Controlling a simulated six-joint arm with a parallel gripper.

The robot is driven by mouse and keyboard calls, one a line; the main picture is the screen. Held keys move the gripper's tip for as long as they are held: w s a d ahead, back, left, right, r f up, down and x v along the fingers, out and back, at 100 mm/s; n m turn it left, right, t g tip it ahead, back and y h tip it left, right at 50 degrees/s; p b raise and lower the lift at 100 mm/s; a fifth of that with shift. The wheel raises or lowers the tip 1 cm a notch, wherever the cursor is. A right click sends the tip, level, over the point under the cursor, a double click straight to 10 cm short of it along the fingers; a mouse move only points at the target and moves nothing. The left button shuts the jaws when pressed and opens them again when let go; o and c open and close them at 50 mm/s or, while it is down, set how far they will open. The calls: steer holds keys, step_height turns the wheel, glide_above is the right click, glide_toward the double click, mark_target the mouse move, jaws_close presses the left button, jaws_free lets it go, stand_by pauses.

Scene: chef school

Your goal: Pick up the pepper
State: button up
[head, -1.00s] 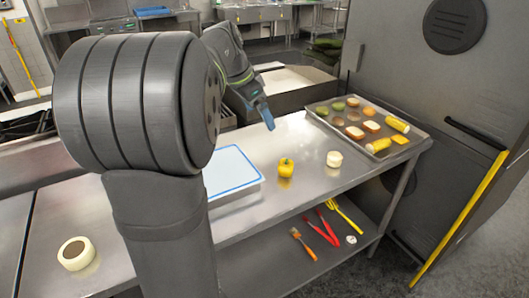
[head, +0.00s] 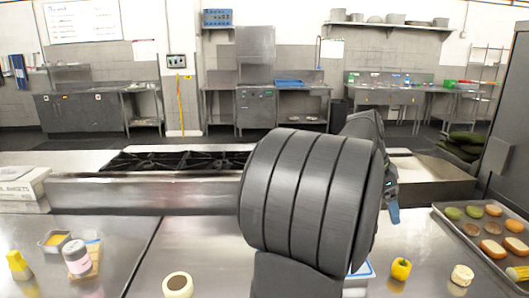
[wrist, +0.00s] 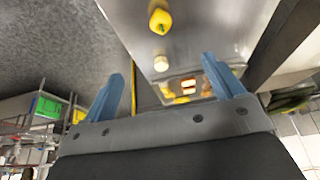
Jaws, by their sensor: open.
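The yellow pepper (head: 401,268) sits on the steel table near the front right in the head view, just right of the blue-edged white board. In the wrist view the pepper (wrist: 160,20) is at the top centre, beyond the fingertips and apart from them. My gripper (wrist: 160,68) is open with its two blue fingers wide apart and nothing between them touching. In the head view my gripper (head: 393,214) shows only as a blue finger above and behind the pepper. My own arm hides much of the table's middle.
A cream round item (head: 462,275) stands right of the pepper. A tray (head: 446,222) of food lies at the far right. The blue-edged white board (head: 366,270) is partly hidden by my arm. A roll-like cream item (head: 178,284) and a jar (head: 77,257) stand to the left.

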mark_target(401, 263)
steer(key=shift+c, duration=1)
steer(key=shift+n, duration=0.3)
steer(key=x, duration=1.9)
steer(key=shift+s+d+f, duration=0.1)
steer(key=shift+s+f, duration=0.1)
steer(key=shift+f, duration=0.05)
steer(key=shift+w+d+x, duration=0.1)
steer(key=shift+d+x, duration=0.05)
steer(key=shift+x, duration=1.3)
steer(key=shift+w+d+x, duration=0.1)
steer(key=shift+w+x, duration=0.05)
steer(key=shift+x, duration=1.3)
steer(key=shift+r, duration=0.15)
steer(key=shift+c, duration=0.4)
steer(key=c, duration=1)
